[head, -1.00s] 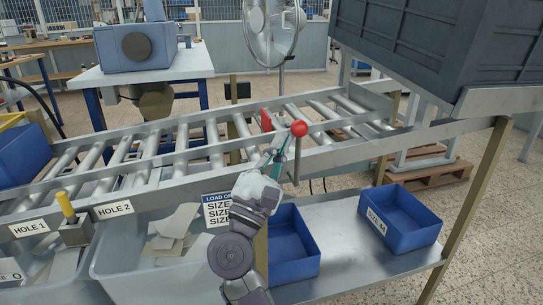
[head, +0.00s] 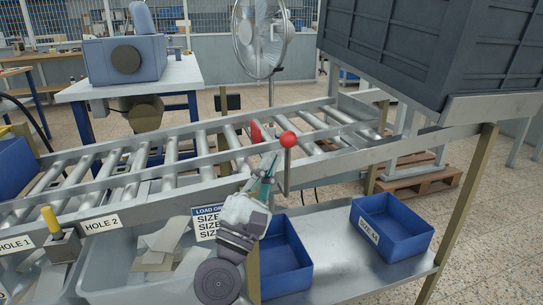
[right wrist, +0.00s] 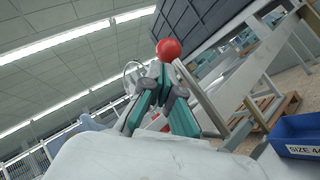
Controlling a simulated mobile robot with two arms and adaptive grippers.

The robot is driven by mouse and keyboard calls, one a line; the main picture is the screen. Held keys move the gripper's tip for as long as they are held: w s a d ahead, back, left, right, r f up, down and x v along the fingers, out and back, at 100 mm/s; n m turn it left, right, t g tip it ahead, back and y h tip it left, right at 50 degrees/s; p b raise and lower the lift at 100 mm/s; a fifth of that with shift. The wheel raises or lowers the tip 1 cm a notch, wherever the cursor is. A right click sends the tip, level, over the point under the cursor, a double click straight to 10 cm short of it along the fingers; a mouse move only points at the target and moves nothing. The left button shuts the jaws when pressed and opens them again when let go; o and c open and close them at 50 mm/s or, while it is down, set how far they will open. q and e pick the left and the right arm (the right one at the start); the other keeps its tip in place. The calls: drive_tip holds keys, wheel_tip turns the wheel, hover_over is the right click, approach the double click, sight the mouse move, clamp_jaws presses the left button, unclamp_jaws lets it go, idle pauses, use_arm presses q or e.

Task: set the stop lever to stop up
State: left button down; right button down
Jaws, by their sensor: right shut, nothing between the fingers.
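The stop lever is a red ball knob (head: 288,139) on an upright grey rod at the near rail of the roller conveyor. The knob also shows in the right wrist view (right wrist: 168,49), just beyond the fingertips. A red piece (head: 256,131) stands on the conveyor behind it. My right gripper (head: 272,163) is shut and empty, its green-sided fingers pointing up just left of the rod and below the knob. I cannot tell whether the fingertips touch the rod. In the right wrist view the fingers (right wrist: 158,76) are together. My left gripper is out of view.
The conveyor's near rail (head: 340,157) runs just behind my right gripper. Below are a blue bin (head: 285,270), a blue bin labelled SIZE 44 (head: 391,227) and a grey tub (head: 110,285) with pale pieces. A large dark crate (head: 400,50) stands at upper right.

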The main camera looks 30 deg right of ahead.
drive_tip(key=v, duration=1)
drive_tip(key=shift+w, duration=0.2)
